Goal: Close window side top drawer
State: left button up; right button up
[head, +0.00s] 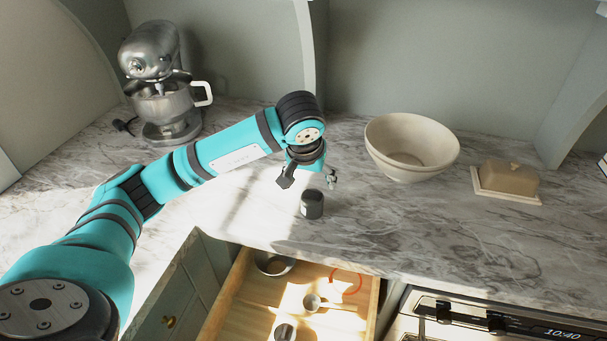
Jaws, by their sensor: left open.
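The wooden top drawer (251,315) is pulled open below the counter edge, at the bottom middle of the head view. Its front is cut off by the bottom of the picture. It holds a metal bowl (274,263), a ladle-like spoon (326,304), a red ring-shaped item (351,284) and a small round metal item (285,332). My left gripper (308,184) is open and empty, above the counter behind the drawer. It does not touch the drawer. My right gripper is not in view.
A stand mixer (165,90) is at the back left, a cream bowl (410,148) and a butter dish (508,181) at the right. An oven panel (500,325) is right of the drawer.

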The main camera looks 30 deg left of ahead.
aim_at(249, 305)
jog(key=k+l, duration=1.2)
jog(key=l, duration=0.15)
